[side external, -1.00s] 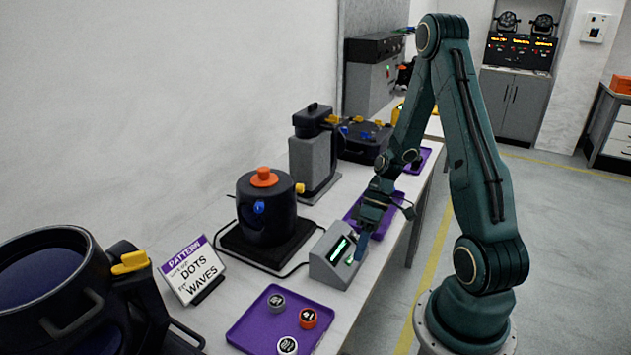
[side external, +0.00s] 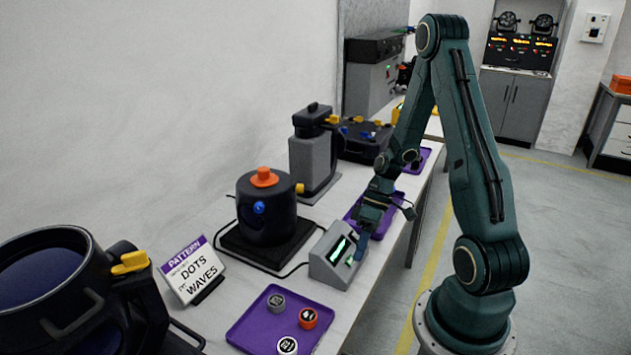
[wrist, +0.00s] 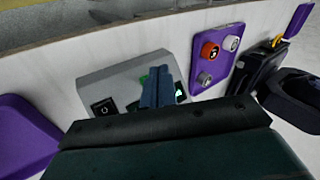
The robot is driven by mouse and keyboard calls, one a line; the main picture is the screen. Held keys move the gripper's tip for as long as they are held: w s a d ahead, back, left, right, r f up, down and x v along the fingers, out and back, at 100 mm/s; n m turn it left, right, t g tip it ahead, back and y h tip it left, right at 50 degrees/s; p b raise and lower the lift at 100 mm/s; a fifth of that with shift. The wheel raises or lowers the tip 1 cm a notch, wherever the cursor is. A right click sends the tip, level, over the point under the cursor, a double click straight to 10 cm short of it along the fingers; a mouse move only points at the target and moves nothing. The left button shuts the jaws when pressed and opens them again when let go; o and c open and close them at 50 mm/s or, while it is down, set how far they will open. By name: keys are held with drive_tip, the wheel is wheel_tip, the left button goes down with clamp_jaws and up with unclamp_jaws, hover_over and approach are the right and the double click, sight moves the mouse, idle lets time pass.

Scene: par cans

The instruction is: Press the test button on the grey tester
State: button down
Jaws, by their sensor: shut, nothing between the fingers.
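The grey tester (side external: 328,270) stands on the bench with a lit green display (side external: 338,250) on its sloped face. A small green button (side external: 349,262) shows at the right end of that face. My gripper (side external: 359,258) is shut and empty, its blue fingers pointing down at the button end of the tester. In the wrist view the shut fingers (wrist: 158,90) lie over the tester's face (wrist: 105,78), with a bit of green (wrist: 143,79) beside them. The fingers partly cover the display there. I cannot tell whether the fingertips touch the button.
A purple tray (side external: 250,322) with several round caps lies in front of the tester. A black can with an orange knob (side external: 264,178) stands behind it on a dark base. A pattern sign (side external: 192,268) stands to the left. Another purple tray (side external: 381,228) lies beyond my gripper.

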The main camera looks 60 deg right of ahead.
drive_tip(key=shift+w+f, duration=0.45)
drive_tip(key=shift+f, duration=0.15)
idle(1.1)
drive_tip(key=shift+r, duration=0.15)
drive_tip(key=shift+s+r, duration=0.5)
idle(0.6)
drive_tip(key=shift+s+r, duration=0.8)
drive_tip(key=shift+r, duration=0.2)
drive_tip(key=shift+s+r, duration=0.75)
drive_tip(key=shift+r, duration=0.2)
